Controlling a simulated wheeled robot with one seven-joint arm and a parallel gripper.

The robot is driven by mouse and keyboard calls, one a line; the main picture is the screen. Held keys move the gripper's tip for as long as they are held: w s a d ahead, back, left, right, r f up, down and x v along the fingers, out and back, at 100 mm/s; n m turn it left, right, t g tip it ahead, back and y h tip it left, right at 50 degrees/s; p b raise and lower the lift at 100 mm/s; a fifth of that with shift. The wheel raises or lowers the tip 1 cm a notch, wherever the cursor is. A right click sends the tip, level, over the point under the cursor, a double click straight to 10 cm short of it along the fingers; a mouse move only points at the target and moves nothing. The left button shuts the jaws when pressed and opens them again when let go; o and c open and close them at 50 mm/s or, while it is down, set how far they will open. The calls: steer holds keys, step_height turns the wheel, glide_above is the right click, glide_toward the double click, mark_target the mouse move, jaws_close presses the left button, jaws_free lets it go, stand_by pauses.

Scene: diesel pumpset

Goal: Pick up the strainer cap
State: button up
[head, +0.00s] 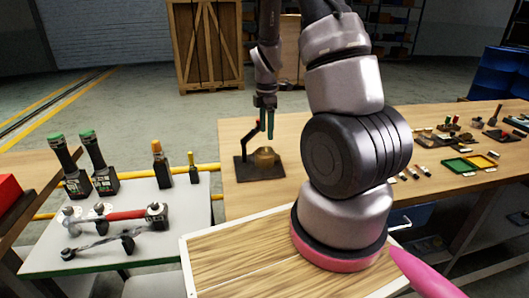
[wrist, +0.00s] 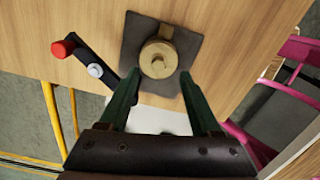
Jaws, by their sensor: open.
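The strainer cap appears to be the round brass piece (head: 264,155) on a dark square plate (head: 246,170) on the wooden table. In the wrist view the brass cap (wrist: 158,58) shows from above, with a small raised knob in its middle, and sits on the dark plate (wrist: 135,42). My gripper (head: 267,128) is above the cap in the head view. In the wrist view its two green fingers (wrist: 159,76) are open and spread, with the cap ahead between their tips. Nothing is held. Whether the fingers touch the cap cannot be told.
Small parts and trays (head: 458,165) lie to the right. The table around the plate is mostly clear.

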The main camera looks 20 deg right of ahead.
mark_target(265, 146)
steer(key=f, duration=0.6)
steer(key=shift+w+a, duration=0.1)
steer(key=shift+a, duration=0.2)
jaws_close()
